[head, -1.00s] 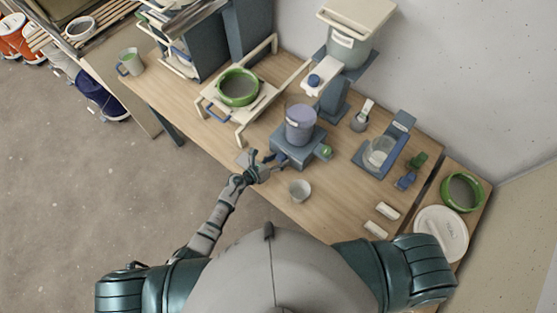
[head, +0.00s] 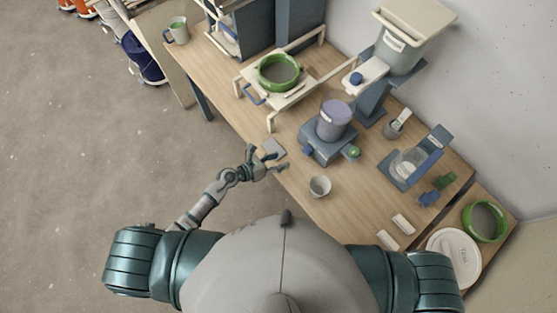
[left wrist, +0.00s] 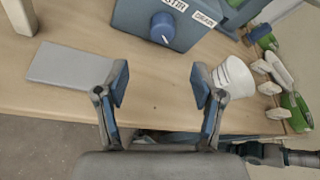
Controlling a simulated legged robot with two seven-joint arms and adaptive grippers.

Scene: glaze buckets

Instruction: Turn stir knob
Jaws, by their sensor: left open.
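The blue-grey stirring machine (head: 326,143) stands near the table's front edge with a lavender bucket (head: 334,118) on it. Its dark blue knob (head: 308,153) faces the front; a green knob (head: 355,152) is at its right side. In the left wrist view the blue knob (left wrist: 163,27) with a white pointer mark sits on the machine's face, beside labels reading partly "TIR" and "DRAIN". My left gripper (head: 268,161) is open and empty at the table edge, left of the machine and apart from the knob. In the wrist view its fingertips (left wrist: 160,84) are spread. My right gripper is not visible.
A grey plate (head: 273,149) lies by the left fingers. A white cup (head: 320,186) stands right of them, near the edge. A cream stand (head: 245,78) holds a green-rimmed sieve (head: 279,71). Bare wood lies between gripper and machine.

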